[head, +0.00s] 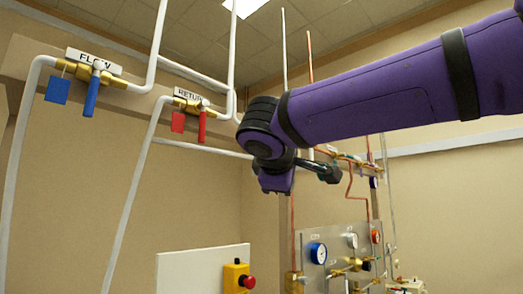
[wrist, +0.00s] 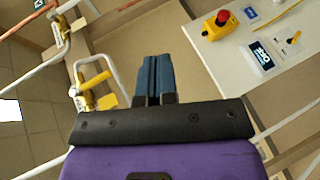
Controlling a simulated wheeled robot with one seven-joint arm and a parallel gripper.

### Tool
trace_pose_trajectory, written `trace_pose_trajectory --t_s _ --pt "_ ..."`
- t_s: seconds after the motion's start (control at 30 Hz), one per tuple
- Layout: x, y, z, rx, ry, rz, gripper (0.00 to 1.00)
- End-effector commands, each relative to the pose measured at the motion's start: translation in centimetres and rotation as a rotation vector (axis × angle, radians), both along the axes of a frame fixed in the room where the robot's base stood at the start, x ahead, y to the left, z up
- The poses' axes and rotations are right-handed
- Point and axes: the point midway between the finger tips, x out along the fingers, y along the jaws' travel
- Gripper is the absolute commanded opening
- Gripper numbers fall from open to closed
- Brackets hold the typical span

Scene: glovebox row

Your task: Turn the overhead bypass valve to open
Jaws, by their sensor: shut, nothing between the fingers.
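In the wrist view a brass valve with a yellow lever and a yellow tag (wrist: 97,84) sits on a looped white pipe, left of my gripper (wrist: 153,65). No bypass label can be read; this valve does not show in the head view, where my arm may cover it. My gripper's blue fingers are shut together and empty, apart from the valve in the picture. In the head view my gripper (head: 328,172) is partly hidden by my wrist and points away to the right.
Overhead at left are the FLOW valve with its blue lever (head: 92,92) and the RETURN valve with its red lever (head: 202,124), both levers hanging down. A gauge panel (head: 345,240) stands below my arm. A yellow box with a red button (head: 238,278) is on a white panel.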

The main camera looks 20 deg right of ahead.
Motion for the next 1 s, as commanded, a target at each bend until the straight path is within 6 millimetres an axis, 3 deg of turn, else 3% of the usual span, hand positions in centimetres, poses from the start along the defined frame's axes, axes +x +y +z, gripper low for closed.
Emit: trace_pose_trajectory --t_s 0.03,0.1,0.2,0.37,0.57,1.0 --pt "1.3 2.1 2.1 -0.061 -0.042 0.032 0.0" --pt "2.5 4.3 4.9 -0.143 -0.104 0.059 0.0" --pt "3.4 6.8 7.9 -0.223 -0.177 0.085 0.0" --pt "4.0 8.8 10.2 -0.286 -0.237 0.101 0.0" --pt "5.3 8.3 10.5 -0.294 -0.245 0.099 0.0" --pt "12.5 4.7 10.4 -0.292 -0.243 0.098 0.0"
